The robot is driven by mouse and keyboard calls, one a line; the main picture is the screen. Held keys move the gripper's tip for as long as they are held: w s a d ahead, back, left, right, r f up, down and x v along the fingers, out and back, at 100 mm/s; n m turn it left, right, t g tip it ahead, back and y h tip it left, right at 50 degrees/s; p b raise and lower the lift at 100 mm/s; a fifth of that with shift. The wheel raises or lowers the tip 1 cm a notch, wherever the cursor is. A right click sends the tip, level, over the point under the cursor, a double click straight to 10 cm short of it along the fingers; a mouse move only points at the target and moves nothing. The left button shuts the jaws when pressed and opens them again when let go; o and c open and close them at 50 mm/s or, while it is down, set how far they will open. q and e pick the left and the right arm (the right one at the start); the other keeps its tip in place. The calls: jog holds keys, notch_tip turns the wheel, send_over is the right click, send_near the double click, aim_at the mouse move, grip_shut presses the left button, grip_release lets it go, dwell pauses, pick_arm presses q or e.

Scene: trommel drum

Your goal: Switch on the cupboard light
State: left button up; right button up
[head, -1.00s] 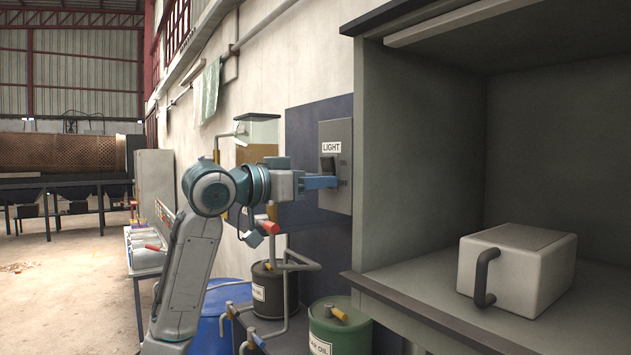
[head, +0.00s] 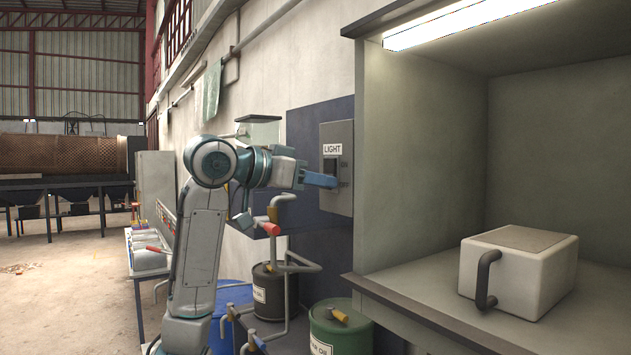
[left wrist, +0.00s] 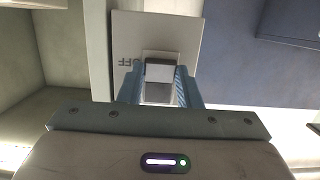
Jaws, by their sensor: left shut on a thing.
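The grey switch box (head: 345,150) marked LIGHT is fixed to the dark blue wall panel, left of the cupboard. My left gripper (head: 333,182) reaches it from the left, angled slightly down, its blue fingers at the switch. In the left wrist view the switch (left wrist: 158,73) sits between the fingertips (left wrist: 157,82), and the upside-down word OFF shows beside it. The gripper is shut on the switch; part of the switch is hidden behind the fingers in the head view. The cupboard light (head: 465,23), a tube under the cupboard's top, glows bright white. My right gripper is not in view.
A white box (head: 518,270) with a dark handle stands on the cupboard shelf (head: 400,285). Below my left arm are a dark drum (head: 272,290), a green oil drum (head: 340,330) and pipes with a red handle (head: 272,229). Open floor lies at the left.

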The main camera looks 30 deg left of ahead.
pick_arm(q)
jog(key=o, duration=1)
jog(key=b+v, duration=0.5)
jog(key=v, duration=0.5)
jog(key=shift+s+a+r, duration=0.1)
jog(key=shift+s+a, duration=0.1)
jog(key=shift+s, duration=0.1)
